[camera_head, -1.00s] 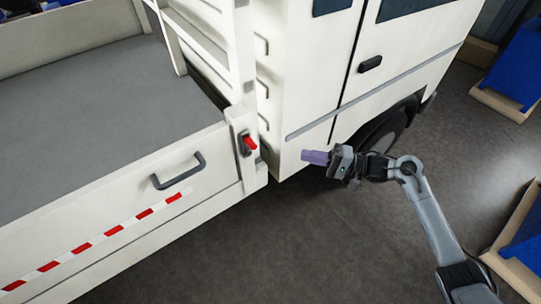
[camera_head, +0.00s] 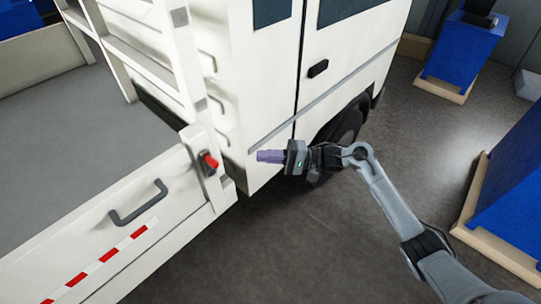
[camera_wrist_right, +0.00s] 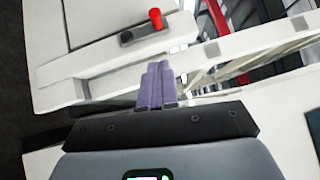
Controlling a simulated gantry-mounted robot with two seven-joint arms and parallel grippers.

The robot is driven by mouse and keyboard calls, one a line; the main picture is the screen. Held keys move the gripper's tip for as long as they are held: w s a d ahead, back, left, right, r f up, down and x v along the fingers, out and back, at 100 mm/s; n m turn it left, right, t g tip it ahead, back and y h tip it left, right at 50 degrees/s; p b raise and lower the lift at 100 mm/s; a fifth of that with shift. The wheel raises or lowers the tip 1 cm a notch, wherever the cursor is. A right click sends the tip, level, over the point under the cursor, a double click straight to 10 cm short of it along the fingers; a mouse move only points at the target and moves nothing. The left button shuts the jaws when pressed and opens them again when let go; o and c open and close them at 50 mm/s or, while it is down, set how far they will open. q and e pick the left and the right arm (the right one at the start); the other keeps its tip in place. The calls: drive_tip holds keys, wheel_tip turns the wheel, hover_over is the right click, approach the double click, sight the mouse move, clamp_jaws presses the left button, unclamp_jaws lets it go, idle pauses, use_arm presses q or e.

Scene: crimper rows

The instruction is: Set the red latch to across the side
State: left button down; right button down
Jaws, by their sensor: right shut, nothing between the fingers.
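The red latch (camera_head: 210,161) sits on a dark plate on the corner post of the white truck's side wall (camera_head: 120,225). In the right wrist view the red latch (camera_wrist_right: 156,18) stands out from its dark mount, above the gripper. My right gripper (camera_head: 260,156) is to the right of the latch in the head view, apart from it, in front of the cab side. Its purple fingers (camera_wrist_right: 156,85) are closed together with nothing between them. My left gripper is not in view.
A dark grab handle (camera_head: 138,203) is on the side wall left of the latch. The cab door has a black handle (camera_head: 318,68). Blue cabinets (camera_head: 463,52) on wooden bases stand at the right. The grey floor (camera_head: 300,240) in front of the truck is clear.

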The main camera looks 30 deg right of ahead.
drive_tip(key=w+a+r+p, duration=0.1)
drive_tip(key=w+a, duration=0.1)
drive_tip(key=a, duration=0.7)
drive_tip(key=shift+w+a+r+p, duration=0.2)
drive_tip(key=shift+w+p, duration=0.1)
drive_tip(key=shift+p, duration=0.1)
drive_tip(key=shift+a+r+n+p, duration=0.2)
drive_tip(key=shift+n+p, duration=0.1)
drive_tip(key=shift+p, duration=0.4)
